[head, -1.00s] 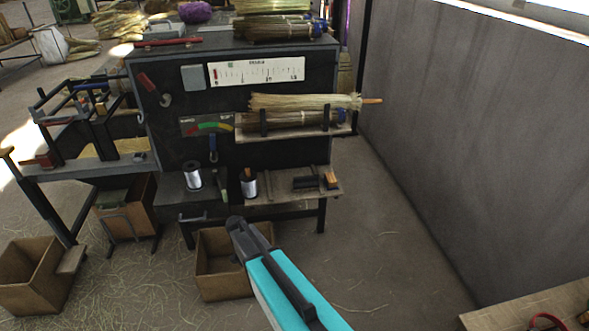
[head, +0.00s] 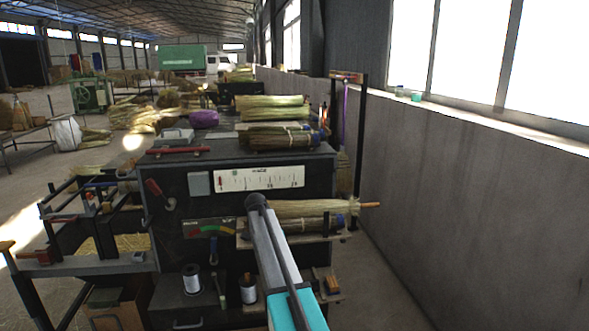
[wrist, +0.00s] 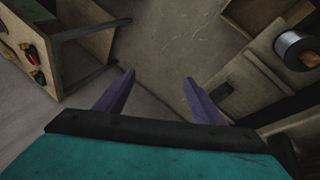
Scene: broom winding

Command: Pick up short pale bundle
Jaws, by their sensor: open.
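A pale straw bundle (head: 295,209) with a thin stick out of its right end lies on the machine's side shelf. A darker bundle (head: 310,223) lies under it. Two more bundles lie on top of the machine, a pale one (head: 272,107) behind and a darker tied one (head: 280,137) in front. I cannot tell for certain which is the short pale bundle. In the wrist view my gripper (wrist: 158,80) has its two purple fingers spread, with nothing between them and no bundle in view. My teal and grey arm crosses in front of the machine in the head view.
The dark machine (head: 165,215) carries a white scale plate (head: 258,180) and wire spools (head: 192,279). A dark post (head: 361,150) stands right of the shelf, near the grey wall (head: 450,190). A workbench (head: 95,265) stands left. A narrow floor strip is free at right.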

